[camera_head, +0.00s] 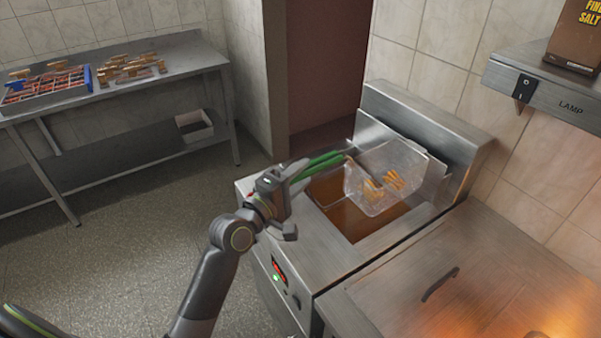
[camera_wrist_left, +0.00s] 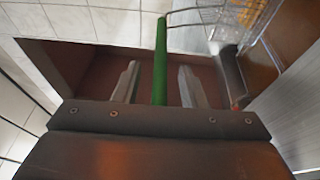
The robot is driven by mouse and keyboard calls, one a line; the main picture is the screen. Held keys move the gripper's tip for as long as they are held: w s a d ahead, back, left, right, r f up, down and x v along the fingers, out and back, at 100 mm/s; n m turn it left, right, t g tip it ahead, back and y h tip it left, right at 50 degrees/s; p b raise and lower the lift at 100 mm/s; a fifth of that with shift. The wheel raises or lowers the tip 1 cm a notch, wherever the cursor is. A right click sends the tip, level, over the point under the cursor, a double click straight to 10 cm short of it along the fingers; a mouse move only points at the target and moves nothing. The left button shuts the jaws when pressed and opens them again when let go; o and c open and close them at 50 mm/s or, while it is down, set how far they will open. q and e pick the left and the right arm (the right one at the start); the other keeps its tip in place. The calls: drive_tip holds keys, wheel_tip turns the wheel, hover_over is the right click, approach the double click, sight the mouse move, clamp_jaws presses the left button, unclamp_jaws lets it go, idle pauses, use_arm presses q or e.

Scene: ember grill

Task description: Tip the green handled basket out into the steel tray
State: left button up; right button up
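The wire basket (camera_head: 393,172) with the green handle (camera_head: 322,163) is over the oil well of the fryer, with several golden fries in it. The handle points left toward my left gripper (camera_head: 285,190). In the left wrist view the green handle (camera_wrist_left: 160,65) lies between the two fingers of my left gripper (camera_wrist_left: 160,85), with a visible gap on each side, so the gripper looks open around it. Part of the basket (camera_wrist_left: 238,18) shows at the top right there. I cannot clearly identify the steel tray. My right gripper is not in view.
The steel fryer (camera_head: 305,245) has brown oil (camera_head: 365,222). Right of it is a steel surface (camera_head: 400,290) with a dark handle, lit orange at right. A lamp shelf (camera_head: 540,90) with a salt box (camera_head: 577,35) juts above. A side table (camera_head: 190,60) stands far left.

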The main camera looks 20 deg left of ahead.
use_arm(q)
drive_tip(key=shift+w, duration=0.15)
drive_tip(key=c, duration=0.7)
clamp_jaws()
drive_tip(key=shift+r, duration=0.2)
wheel_tip(320, 180, up, 5)
drive_tip(key=p, duration=0.5)
drive_tip(key=shift+f, duration=0.25)
